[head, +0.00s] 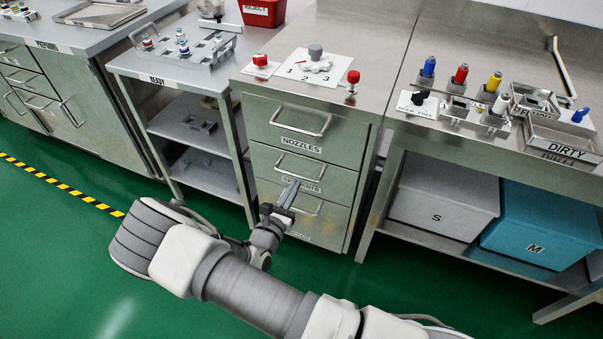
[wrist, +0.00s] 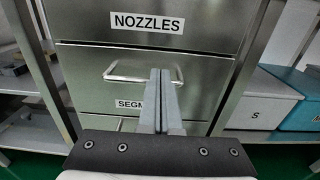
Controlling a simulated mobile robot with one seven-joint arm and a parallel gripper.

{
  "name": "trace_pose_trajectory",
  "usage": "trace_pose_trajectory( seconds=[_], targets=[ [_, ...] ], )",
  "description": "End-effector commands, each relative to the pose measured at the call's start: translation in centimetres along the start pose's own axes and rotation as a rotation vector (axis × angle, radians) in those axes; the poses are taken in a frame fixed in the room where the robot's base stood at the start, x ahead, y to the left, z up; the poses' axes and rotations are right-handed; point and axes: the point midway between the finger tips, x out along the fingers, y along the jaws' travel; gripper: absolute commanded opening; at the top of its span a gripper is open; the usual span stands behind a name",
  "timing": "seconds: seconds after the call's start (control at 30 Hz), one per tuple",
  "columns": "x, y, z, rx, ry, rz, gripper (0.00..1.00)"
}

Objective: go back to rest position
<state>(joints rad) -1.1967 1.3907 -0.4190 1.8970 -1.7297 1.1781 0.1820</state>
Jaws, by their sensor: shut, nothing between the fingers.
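My gripper (head: 291,190) is in front of the steel drawer unit, near the middle and lower drawers in the head view. In the wrist view my gripper (wrist: 161,75) has its two fingers together with nothing between them. The drawer labelled NOZZLES (head: 300,130) is at the top and looks closed. The middle drawer (head: 284,165) below it also looks closed, its label partly hidden by my fingers. The middle drawer's handle (wrist: 121,76) shows to the left of my fingertips in the wrist view. I cannot tell whether the fingers touch the drawer front.
The rotary washer fixture (head: 316,64) stands on top of the drawer unit. On the right, a bench holds coloured nozzles and a DIRTY tray (head: 558,142), with a grey bin (head: 440,205) and a blue bin (head: 532,232) below. A shelf stands at left. The green floor (head: 60,250) is open at front left.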

Motion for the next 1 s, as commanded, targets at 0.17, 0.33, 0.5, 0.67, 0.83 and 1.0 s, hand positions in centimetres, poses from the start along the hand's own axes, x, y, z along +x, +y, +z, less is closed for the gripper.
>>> trace_pose_trajectory(
  seconds=[0.17, 0.33, 0.5, 0.67, 0.83, 1.0],
  targets=[
    [-3.5, 0.0, 0.1, -0.001, 0.002, 0.002, 0.0],
    [-5.1, 0.0, 0.0, -0.001, 0.0, 0.001, 0.0],
    [-5.5, -0.1, 0.0, -0.001, 0.0, 0.0, 0.0],
    [-5.3, -0.2, 0.2, 0.005, 0.002, -0.01, 0.0],
    [-4.3, -1.7, 2.5, 0.086, 0.023, -0.129, 0.0],
    [-2.8, -5.2, 6.6, 0.248, 0.067, -0.36, 0.0]
  ],
)
